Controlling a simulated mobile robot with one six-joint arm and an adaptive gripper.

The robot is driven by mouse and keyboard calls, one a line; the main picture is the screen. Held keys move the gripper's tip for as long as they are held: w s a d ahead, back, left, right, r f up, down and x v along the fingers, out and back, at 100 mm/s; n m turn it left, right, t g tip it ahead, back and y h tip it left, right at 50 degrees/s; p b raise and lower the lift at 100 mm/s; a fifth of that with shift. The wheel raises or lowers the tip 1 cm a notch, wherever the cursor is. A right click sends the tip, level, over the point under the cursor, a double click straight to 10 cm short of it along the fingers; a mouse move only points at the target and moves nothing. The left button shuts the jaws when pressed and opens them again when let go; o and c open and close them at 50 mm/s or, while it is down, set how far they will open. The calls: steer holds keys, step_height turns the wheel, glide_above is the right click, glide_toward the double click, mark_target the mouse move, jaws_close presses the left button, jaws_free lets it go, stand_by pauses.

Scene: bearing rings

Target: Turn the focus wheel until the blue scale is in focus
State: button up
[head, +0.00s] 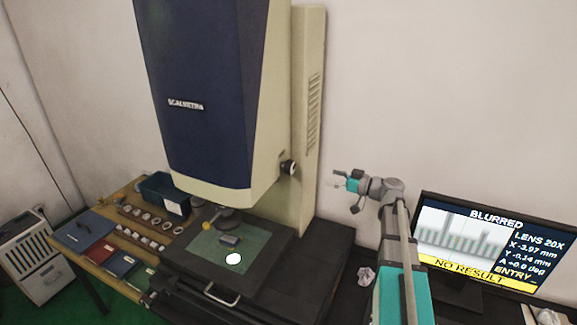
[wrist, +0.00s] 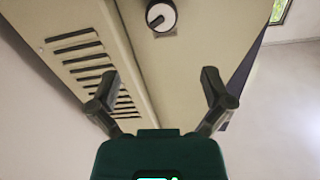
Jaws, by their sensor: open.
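The focus wheel (head: 288,168) is a small dark knob with a pale face on the right side of the beige and blue measuring machine (head: 215,90). In the wrist view the wheel (wrist: 161,15) is at the top middle, beyond my fingertips. My gripper (head: 345,191) is open and empty, to the right of the wheel and apart from it; its spread fingers also show in the wrist view (wrist: 157,85). The monitor (head: 490,240) reads "BLURRED", "LENS 20X" and "NO RESULT". Its scale picture (head: 455,232) shows soft grey-green bars.
A table (head: 90,262) with rings, coloured boxes and a blue bin (head: 165,194) stands at left. The space between gripper and wheel looks clear.

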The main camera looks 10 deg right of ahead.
mark_target(294, 168)
steer(key=shift+a, duration=0.2)
steer(key=x, duration=1.3)
steer(key=shift+w+a, duration=0.2)
steer(key=shift+a, duration=0.1)
steer(key=c, duration=1.1)
steer(key=m, duration=0.8)
steer(key=shift+m, duration=0.3)
